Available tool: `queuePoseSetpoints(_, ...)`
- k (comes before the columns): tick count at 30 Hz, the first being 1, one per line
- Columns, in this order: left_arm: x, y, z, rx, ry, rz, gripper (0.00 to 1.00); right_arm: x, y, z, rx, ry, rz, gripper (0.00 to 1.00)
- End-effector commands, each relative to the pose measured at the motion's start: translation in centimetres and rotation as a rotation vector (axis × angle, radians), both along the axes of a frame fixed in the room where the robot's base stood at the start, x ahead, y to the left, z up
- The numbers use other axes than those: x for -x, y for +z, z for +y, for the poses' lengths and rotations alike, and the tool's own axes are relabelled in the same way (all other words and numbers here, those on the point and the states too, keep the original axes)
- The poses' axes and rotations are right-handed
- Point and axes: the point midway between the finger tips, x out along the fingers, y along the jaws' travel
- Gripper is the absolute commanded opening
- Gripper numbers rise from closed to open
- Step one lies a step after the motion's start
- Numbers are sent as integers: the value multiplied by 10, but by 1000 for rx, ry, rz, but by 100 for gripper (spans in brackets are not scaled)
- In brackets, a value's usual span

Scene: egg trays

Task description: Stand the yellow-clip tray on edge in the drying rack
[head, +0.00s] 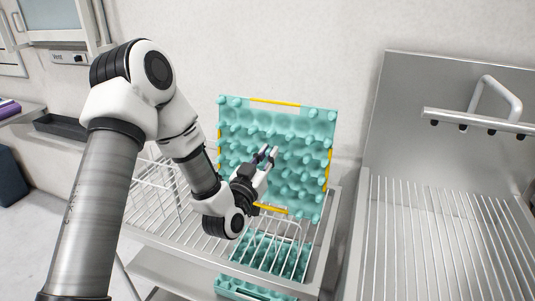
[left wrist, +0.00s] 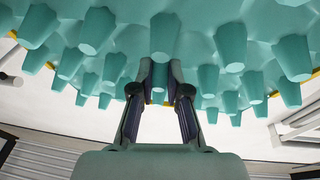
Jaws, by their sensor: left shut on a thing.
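The teal egg tray with yellow clips on its edges (head: 306,150) is upright, its knobbed face turned toward me, above the wire drying rack (head: 160,203). My left gripper (head: 267,152) is shut on one of the tray's knobs near the middle of that face. In the left wrist view, the tray (left wrist: 232,50) fills the top, and the fingers of my left gripper (left wrist: 160,82) close around a knob. The tray's lower edge is close to the rack's wires; whether it touches them I cannot tell. My right gripper is not in view.
More teal tray surface (head: 285,262) shows behind the rack's front wires, and another teal piece (head: 250,289) lies lower down. A steel unit with a ribbed surface (head: 430,235) and a bar handle stands at the right. The wall is behind the rack.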

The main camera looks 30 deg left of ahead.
Motion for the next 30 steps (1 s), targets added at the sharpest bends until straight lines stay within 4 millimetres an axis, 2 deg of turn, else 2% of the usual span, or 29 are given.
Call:
queuePoseSetpoints(1,0,-9,0,0,0,-1,0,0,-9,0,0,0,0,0)
queuePoseSetpoints(21,0,-73,0,0,0,-1,0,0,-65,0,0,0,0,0)
queuePoseSetpoints(30,0,-84,0,0,0,-1,0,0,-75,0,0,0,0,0)
